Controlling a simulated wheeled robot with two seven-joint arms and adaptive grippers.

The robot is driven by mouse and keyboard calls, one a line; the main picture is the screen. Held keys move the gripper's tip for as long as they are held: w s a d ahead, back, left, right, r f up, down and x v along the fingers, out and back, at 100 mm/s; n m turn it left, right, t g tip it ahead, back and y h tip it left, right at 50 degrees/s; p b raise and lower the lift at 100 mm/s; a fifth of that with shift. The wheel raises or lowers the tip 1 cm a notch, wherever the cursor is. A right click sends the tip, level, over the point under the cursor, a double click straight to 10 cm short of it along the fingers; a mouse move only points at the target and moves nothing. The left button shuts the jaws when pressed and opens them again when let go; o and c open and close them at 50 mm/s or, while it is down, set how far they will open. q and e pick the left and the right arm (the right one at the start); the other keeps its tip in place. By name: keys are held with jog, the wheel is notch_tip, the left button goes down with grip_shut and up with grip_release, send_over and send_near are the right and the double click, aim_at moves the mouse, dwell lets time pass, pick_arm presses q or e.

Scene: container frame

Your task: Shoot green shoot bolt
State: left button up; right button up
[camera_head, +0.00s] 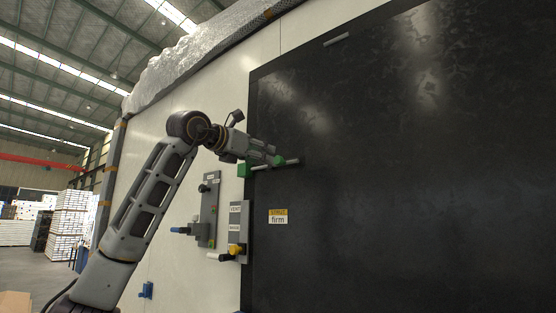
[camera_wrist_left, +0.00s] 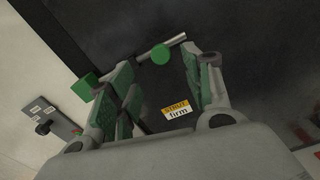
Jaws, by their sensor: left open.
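The green shoot bolt is a grey rod with a green round knob (camera_wrist_left: 161,53) and a green block (camera_head: 243,170) at the dark panel's left edge. The rod (camera_head: 292,162) lies nearly level across the panel. My left gripper (camera_head: 272,153) is at the bolt, close to the knob, and hides part of it in the head view. In the left wrist view its green-padded fingers (camera_wrist_left: 165,75) are spread apart, with the knob beyond and between their tips. I cannot tell whether a finger touches it. The green block (camera_wrist_left: 85,87) shows left of the fingers. My right gripper is not in view.
The large dark panel (camera_head: 400,190) carries a yellow-and-white label (camera_head: 278,216) below the bolt. A short grey bar (camera_head: 336,40) is higher up.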

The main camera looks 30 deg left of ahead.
aim_at(276, 160)
pick_arm(q)
jog(key=w, duration=0.2)
jog(key=w+p, duration=0.1)
jog(key=w, duration=0.2)
jog(key=w+p, duration=0.1)
jog(key=w, duration=0.1)
jog(key=shift+w+d, duration=0.3)
jog(key=shift+w, duration=0.1)
jog(key=shift+w+d, duration=0.1)
jog(key=shift+w, duration=0.7)
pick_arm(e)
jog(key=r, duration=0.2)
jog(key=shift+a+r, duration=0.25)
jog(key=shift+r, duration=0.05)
pick_arm(q)
jog(key=c, duration=1)
grip_shut()
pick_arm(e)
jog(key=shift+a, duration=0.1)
